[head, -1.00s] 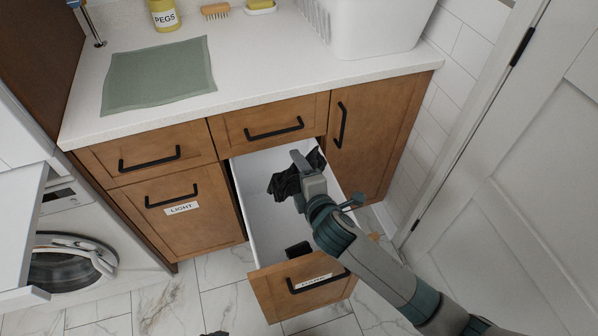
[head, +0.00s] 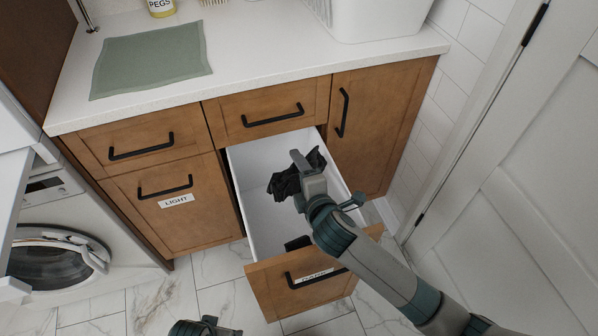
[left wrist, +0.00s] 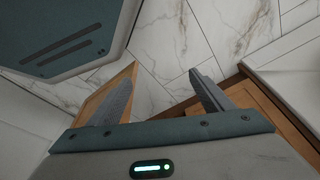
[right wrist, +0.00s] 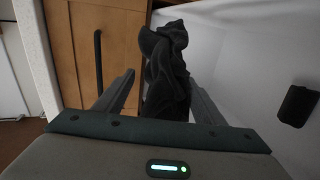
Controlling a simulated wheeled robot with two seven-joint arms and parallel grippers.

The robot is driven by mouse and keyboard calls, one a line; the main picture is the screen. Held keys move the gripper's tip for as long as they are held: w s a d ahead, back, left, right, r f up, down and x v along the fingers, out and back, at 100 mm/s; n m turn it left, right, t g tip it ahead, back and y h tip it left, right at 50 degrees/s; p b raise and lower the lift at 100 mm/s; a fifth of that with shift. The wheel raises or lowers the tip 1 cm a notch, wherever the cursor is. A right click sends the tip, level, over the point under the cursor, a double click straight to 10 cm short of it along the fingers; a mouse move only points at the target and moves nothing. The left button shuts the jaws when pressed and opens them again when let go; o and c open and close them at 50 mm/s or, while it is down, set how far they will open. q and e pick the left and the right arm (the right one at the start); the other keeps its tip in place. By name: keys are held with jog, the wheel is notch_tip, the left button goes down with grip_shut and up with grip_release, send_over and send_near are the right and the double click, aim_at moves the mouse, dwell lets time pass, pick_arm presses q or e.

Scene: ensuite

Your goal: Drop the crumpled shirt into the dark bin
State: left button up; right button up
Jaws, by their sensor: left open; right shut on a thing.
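The crumpled shirt (head: 285,184) is black. My right gripper (head: 304,166) is shut on it and holds it over the rear of the open drawer. The shirt also shows between the fingers in the right wrist view (right wrist: 165,75). The dark bin (head: 262,218) is this pulled-out, white-lined drawer; its front label is partly hidden by my right arm. I cannot tell how far the shirt is above the bin's floor. My left gripper (left wrist: 158,98) is open and empty in the left wrist view; only part of the left arm shows at the head view's bottom edge.
A small black object (head: 298,243) is inside the bin near its front. A closed drawer marked LIGHT (head: 177,200) is on the left. The counter (head: 265,65) carries a green cloth (head: 152,60) and a white basket (head: 378,18). A washer (head: 60,255) stands left; a door (head: 520,200) right.

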pick_arm(q)
jog(key=shift+r, duration=0.75)
pick_arm(e)
jog(key=shift+f, duration=0.2)
jog(key=o, duration=1.2)
jog(key=shift+s, duration=0.15)
pick_arm(q)
jog(key=shift+s+f+p, duration=0.1)
jog(key=shift+f+p, duration=0.35)
jog(key=shift+f, duration=1.25)
pick_arm(e)
jog(key=v, duration=1.7)
jog(key=shift+r, duration=0.15)
pick_arm(q)
jog(key=shift+r, duration=0.15)
